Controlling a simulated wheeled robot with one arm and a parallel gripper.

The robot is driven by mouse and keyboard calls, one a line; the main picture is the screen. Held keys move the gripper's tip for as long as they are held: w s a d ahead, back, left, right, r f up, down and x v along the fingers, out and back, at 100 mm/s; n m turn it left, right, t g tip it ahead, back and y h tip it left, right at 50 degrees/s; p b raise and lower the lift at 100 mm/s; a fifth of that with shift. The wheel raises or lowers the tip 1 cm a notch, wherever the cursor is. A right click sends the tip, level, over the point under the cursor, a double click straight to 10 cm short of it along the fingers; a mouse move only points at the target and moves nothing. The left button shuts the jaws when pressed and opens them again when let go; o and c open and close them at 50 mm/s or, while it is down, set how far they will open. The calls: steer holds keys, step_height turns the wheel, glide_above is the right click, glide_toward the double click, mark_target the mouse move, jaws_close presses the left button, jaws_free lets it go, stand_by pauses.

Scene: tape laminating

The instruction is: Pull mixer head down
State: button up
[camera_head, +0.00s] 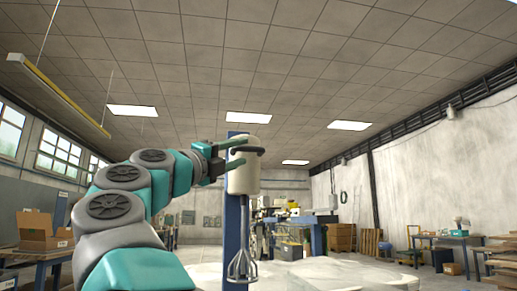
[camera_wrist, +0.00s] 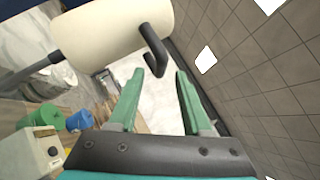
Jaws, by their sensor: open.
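The mixer head (camera_head: 243,175) is a cream cylinder on a blue upright column (camera_head: 236,211), with a metal whisk (camera_head: 243,265) hanging below it. A black hooked handle (camera_head: 248,150) sticks out near its top. My gripper (camera_head: 238,153) is open beside the upper part of the head, its green fingers one above the other. In the wrist view the mixer head (camera_wrist: 115,30) fills the upper left, and the handle (camera_wrist: 154,52) hooks down just ahead of the gap between my open fingers (camera_wrist: 160,74). Whether a finger touches the handle I cannot tell.
A pale, rounded surface (camera_head: 330,275) lies below the whisk. Cardboard boxes (camera_head: 42,232) stand on a table at the left. The space above the head is clear up to the ceiling.

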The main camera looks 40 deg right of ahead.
mark_target(256, 147)
steer(key=p+x, duration=0.1)
steer(key=x, duration=0.6)
steer(key=shift+d+r+p, duration=0.1)
steer(key=shift+d+p, duration=0.05)
steer(key=shift+p, duration=0.25)
steer(key=shift+c, duration=0.2)
steer(key=shift+w, duration=0.1)
jaws_close()
stand_by(0.7)
